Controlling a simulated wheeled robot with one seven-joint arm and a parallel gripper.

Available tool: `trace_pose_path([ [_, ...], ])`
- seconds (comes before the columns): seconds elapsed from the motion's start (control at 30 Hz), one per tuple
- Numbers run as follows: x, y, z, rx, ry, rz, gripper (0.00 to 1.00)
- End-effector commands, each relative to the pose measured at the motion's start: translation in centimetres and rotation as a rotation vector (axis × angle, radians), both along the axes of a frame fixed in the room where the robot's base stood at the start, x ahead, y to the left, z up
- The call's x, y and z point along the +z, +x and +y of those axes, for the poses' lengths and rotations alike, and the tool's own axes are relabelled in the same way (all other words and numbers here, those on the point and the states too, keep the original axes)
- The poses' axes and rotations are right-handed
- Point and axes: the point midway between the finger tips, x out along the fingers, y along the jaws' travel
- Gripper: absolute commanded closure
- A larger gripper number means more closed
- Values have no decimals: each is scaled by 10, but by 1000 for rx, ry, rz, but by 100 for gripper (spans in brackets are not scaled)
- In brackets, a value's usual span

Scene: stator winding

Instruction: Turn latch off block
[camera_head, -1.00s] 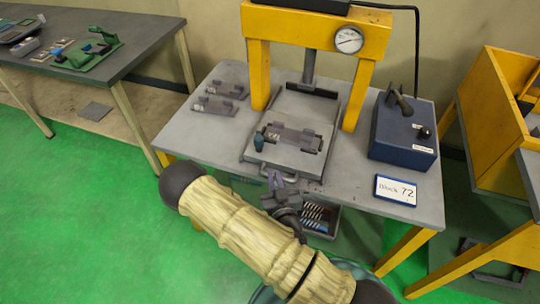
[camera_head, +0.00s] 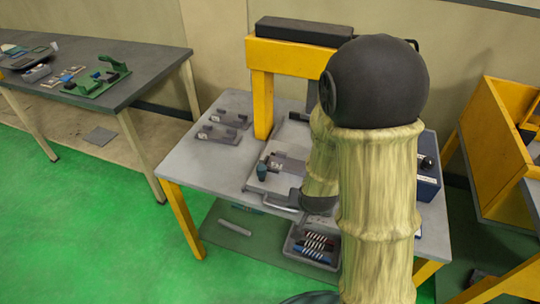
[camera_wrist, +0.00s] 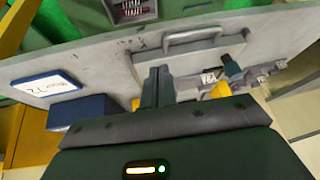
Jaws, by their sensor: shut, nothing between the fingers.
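The block (camera_head: 284,162) lies on the press plate, partly behind my arm in the head view. A teal latch (camera_head: 262,170) stands at its left end. In the wrist view, which looks inverted, the block (camera_wrist: 212,80) and the teal latch (camera_wrist: 232,68) are right of my fingers. My gripper (camera_wrist: 158,72) has its two fingers together, empty and apart from the latch in the picture. Its fingertips are hidden behind my arm in the head view. Whether the fingers touch the plate cannot be told.
The plate has a front handle (camera_wrist: 192,36). The yellow press frame (camera_head: 262,100) rises over the plate. A blue control box (camera_head: 429,165) stands right, partly hidden. Two grey fixtures (camera_head: 218,133) are at the back left. A tray of springs (camera_head: 312,244) sits below the table.

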Motion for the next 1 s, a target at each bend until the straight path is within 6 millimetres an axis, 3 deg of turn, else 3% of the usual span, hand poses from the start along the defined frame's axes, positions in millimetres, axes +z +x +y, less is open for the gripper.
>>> trace_pose_path([
  [0.2, 53, -42, -17, 145, -13, 137, 100],
  [0.4, 81, -77, -30, 247, -55, 235, 100],
  [1.0, 85, -84, -34, 260, -63, 257, 100],
])
